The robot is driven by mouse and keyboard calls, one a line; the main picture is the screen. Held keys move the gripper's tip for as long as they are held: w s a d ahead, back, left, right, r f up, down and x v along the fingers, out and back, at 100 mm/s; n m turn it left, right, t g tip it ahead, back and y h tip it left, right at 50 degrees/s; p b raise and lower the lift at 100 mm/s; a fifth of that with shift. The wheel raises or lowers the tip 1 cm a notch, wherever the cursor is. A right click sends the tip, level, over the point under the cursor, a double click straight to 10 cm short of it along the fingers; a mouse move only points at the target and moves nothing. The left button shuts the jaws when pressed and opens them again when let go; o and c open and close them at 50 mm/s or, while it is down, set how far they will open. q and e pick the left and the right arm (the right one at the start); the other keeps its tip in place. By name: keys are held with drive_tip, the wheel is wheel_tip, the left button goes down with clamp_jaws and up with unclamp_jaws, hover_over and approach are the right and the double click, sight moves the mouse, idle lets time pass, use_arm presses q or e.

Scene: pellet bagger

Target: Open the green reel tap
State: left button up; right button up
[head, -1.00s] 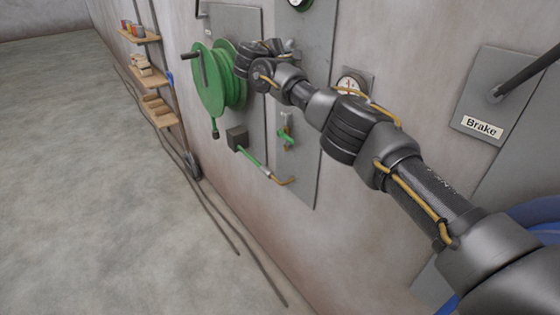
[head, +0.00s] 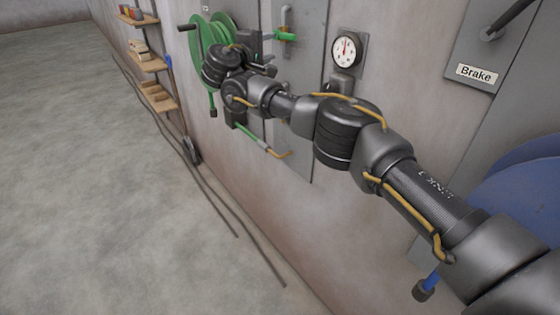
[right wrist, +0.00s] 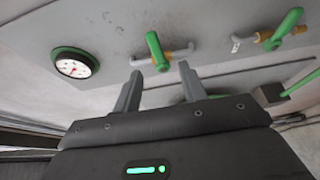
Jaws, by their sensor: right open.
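An upper green tap (head: 287,36) sits on a grey pipe on the wall panel, right of the green reel (head: 203,50). In the right wrist view this tap (right wrist: 157,50) is ahead, seen between the fingertips, with a gap. A second green tap (right wrist: 285,28) with an orange collar is to its right; in the head view my arm hides it. I cannot tell for certain which tap belongs to the reel. My right gripper (head: 266,62) is open and empty beside the reel; its fingers (right wrist: 160,78) are spread. My left gripper is not in view.
A green-rimmed gauge (right wrist: 75,65) is left of the taps in the wrist view. Another gauge (head: 346,49), a Brake plate (head: 477,74) and a large blue reel (head: 530,190) are along the wall to the right.

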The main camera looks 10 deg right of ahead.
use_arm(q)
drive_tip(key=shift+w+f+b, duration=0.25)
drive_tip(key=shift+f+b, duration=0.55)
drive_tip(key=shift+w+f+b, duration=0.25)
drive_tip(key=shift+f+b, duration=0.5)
use_arm(e)
wheel_tip(320, 180, down, 35)
drive_tip(key=d+n+g+y, duration=0.1)
drive_tip(key=d+g+y, duration=0.1)
drive_tip(key=y, duration=0.3)
drive_tip(key=shift+w+f+n+g, duration=0.15)
drive_tip(key=shift+w+n+g, duration=0.15)
drive_tip(key=shift+w, duration=0.1)
drive_tip(key=shift+a, duration=0.1)
drive_tip(key=shift+c, duration=0.3)
